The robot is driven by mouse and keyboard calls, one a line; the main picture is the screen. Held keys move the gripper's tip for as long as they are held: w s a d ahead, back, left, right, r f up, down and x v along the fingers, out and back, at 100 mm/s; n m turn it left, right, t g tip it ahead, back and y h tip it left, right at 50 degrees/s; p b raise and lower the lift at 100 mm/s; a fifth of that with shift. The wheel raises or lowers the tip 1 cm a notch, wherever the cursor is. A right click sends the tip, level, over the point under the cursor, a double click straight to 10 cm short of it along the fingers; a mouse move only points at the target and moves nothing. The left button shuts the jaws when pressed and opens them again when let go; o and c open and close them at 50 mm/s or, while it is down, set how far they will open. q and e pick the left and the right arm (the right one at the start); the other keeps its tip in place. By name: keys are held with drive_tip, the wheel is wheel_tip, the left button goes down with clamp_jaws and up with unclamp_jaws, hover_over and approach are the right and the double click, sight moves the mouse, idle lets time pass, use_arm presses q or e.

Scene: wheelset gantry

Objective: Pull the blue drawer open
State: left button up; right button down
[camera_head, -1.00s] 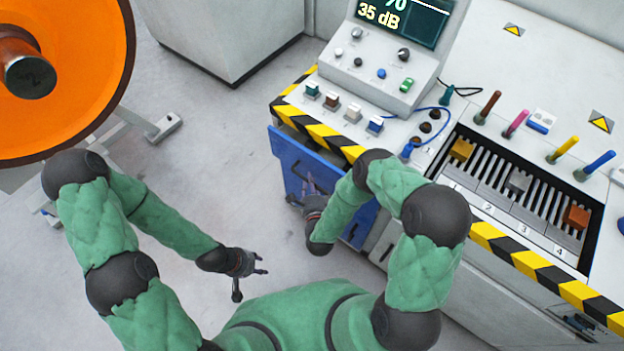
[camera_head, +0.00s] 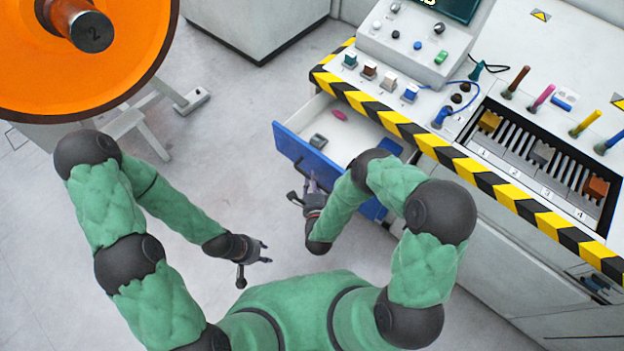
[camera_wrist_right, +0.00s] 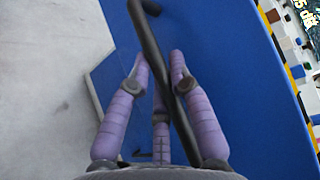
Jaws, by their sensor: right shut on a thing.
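The blue drawer (camera_head: 293,146) stands pulled out from under the striped edge of the console, with its light inside showing in the head view. A dark grey block and a small pink-red item lie in it. My right gripper (camera_head: 308,190) is at the drawer's front. In the right wrist view the fingers (camera_wrist_right: 160,75) are shut around the dark bar handle (camera_wrist_right: 150,40) on the blue front (camera_wrist_right: 225,70). My right forearm hides part of the drawer. My left gripper (camera_head: 262,252) hangs over the floor, empty, with its fingers apart.
The console (camera_head: 400,60) has knobs, coloured switches, a screen and a slotted bay. A yellow-black striped edge (camera_head: 400,125) overhangs the drawer. An orange wheel (camera_head: 120,40) on a stand is at the upper left. The floor (camera_head: 215,150) between wheel and drawer is clear.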

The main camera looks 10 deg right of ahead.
idle(0.3)
drive_tip(key=c, duration=1.1)
unclamp_jaws()
drive_tip(key=shift+s, duration=0.1)
drive_tip(key=s+r, duration=0.1)
drive_tip(key=s, duration=0.6)
drive_tip(key=shift+a, duration=0.45)
